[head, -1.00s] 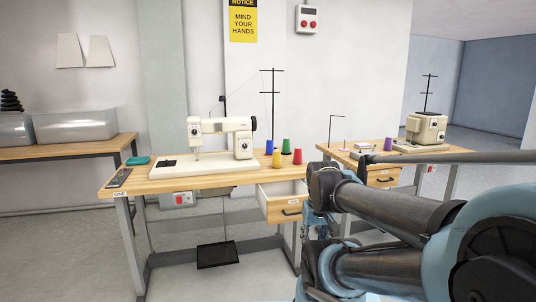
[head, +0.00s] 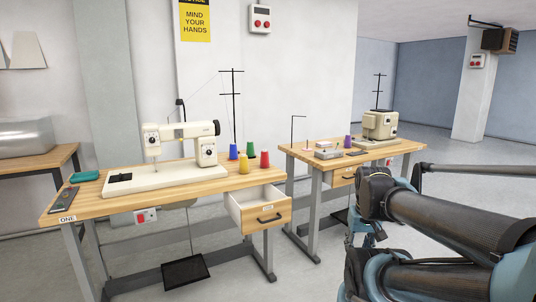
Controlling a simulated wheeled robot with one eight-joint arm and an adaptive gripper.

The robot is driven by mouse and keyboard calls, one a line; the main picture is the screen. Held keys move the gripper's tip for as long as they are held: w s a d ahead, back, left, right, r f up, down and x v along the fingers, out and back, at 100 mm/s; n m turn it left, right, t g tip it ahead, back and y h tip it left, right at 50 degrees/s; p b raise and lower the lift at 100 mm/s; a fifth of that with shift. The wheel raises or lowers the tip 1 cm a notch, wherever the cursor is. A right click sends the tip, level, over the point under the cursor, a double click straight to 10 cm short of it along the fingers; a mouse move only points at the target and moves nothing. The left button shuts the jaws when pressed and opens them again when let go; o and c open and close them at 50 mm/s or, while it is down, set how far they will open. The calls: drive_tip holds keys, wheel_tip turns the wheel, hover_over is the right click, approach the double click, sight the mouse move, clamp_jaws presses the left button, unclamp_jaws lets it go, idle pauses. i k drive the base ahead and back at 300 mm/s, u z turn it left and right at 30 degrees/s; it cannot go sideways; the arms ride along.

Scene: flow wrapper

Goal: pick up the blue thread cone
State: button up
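The blue thread cone (head: 233,152) stands upright on the wooden sewing table (head: 85,203), just right of the cream sewing machine (head: 183,150). A yellow cone (head: 244,164) stands close in front of it, a green cone (head: 252,149) to its right and a red cone (head: 264,160) further right. My arm fills the lower right of the head view. The fingers of my gripper cannot be made out, so its opening does not show. No part of my arm touches the cones.
An open drawer (head: 259,209) juts from the table below the cones. A thread stand (head: 232,105) rises behind them. A second table (head: 300,154) with another machine (head: 380,125) stands at right. A foot pedal (head: 185,271) lies under the first table.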

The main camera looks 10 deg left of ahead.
sight(233, 154)
drive_tip(key=z, duration=1.55)
drive_tip(key=i, duration=1.8)
drive_tip(key=u, duration=2.6)
drive_tip(key=i, duration=0.25)
drive_tip(key=u, duration=0.25)
